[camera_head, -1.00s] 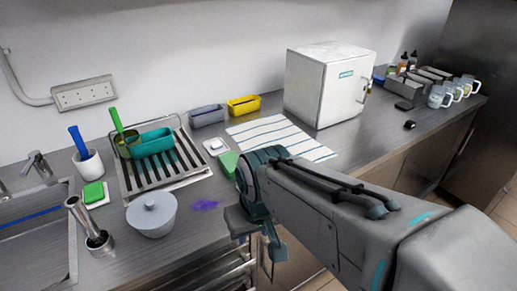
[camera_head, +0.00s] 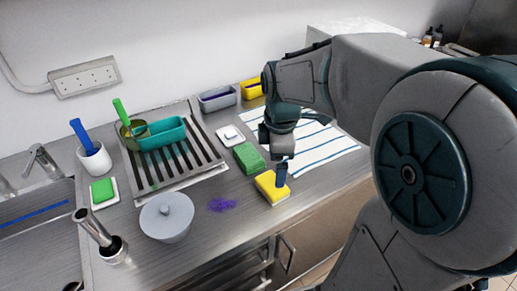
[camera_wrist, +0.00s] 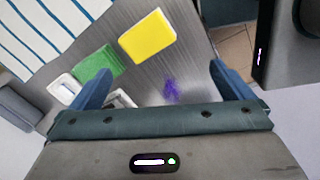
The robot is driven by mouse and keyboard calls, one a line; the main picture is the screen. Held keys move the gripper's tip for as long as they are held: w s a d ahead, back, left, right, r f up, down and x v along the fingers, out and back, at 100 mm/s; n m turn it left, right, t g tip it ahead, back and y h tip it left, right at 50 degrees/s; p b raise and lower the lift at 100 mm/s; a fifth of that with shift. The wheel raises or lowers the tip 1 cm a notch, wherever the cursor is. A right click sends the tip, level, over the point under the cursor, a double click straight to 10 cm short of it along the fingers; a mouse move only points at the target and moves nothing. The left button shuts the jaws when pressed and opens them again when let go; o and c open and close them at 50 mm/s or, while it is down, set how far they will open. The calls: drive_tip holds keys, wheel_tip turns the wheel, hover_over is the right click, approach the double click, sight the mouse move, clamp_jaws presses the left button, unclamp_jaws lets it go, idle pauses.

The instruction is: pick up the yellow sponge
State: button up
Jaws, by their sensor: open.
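The yellow sponge (camera_head: 267,190) lies flat on the steel counter near its front edge. In the wrist view it (camera_wrist: 147,37) shows whole, beyond the fingertips and between their lines. My gripper (camera_wrist: 162,78) is open and empty, pointing down over the counter. In the head view my gripper (camera_head: 282,172) is at the sponge's right end, and a blue fingertip covers part of that end. I cannot tell the exact height of the fingertips above the sponge, and no contact is clear.
A green sponge (camera_head: 249,158) lies close behind the yellow one. A purple spill (camera_head: 222,204) is to the left. My arm hides much of the right side.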

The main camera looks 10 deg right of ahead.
drive_tip(key=w+n, duration=0.3)
drive_tip(key=n, duration=0.2)
drive_tip(key=n+p, duration=0.1)
hover_over(272, 183)
drive_tip(key=shift+g, duration=0.4)
drive_tip(key=f, duration=0.9)
drive_tip(key=shift+w+a, duration=0.1)
drive_tip(key=shift+a, duration=0.1)
drive_tip(key=shift+d+f+p, duration=0.2)
drive_tip(key=shift+f+p, duration=0.3)
drive_tip(key=shift+f, duration=2)
drive_tip(key=c, duration=0.8)
